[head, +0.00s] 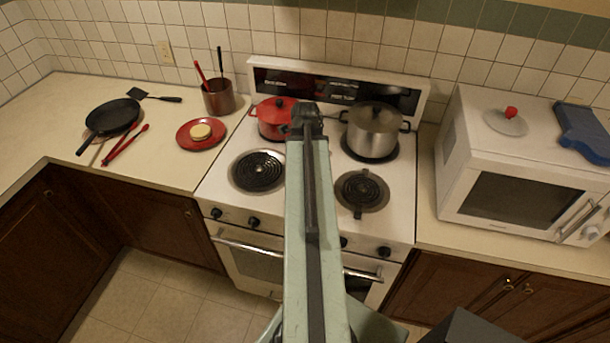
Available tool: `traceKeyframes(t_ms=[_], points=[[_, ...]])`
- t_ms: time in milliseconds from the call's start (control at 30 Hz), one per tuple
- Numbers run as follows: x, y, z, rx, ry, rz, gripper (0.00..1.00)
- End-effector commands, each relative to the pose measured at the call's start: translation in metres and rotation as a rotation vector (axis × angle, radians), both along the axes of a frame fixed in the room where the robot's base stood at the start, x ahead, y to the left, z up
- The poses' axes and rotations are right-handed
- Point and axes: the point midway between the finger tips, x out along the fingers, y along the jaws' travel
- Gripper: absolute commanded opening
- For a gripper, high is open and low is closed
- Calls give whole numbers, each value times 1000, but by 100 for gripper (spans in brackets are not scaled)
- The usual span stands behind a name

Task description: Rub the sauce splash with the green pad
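I cannot make out a green pad or a clear sauce splash in the head view. A round pale yellow pad or sponge (201,131) lies on a red plate (188,143) on the left counter. My pale green arm reaches forward over the stove, and its dark end (306,117) is in front of the back burners. The fingers are too small and dark to tell whether they are open or shut. My arm hides the middle strip of the stove.
The stove (226,201) bears a red pot (270,119) and a steel pot (372,127). A black pan (113,116), red tongs (125,145), spatula (150,96) and utensil crock (218,99) stand left.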

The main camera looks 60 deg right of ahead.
Motion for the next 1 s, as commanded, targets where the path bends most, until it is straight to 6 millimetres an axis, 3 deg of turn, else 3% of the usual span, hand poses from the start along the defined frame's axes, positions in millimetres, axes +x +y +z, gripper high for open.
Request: traceKeyframes(t_ms=[233, 567, 833, 1000], points=[[0, 0, 2, 0, 0, 0, 23], [0, 0, 31, 0, 0, 0, 23], [0, 0, 25, 0, 0, 0, 23], [0, 0, -10, 0, 0, 0, 23]])
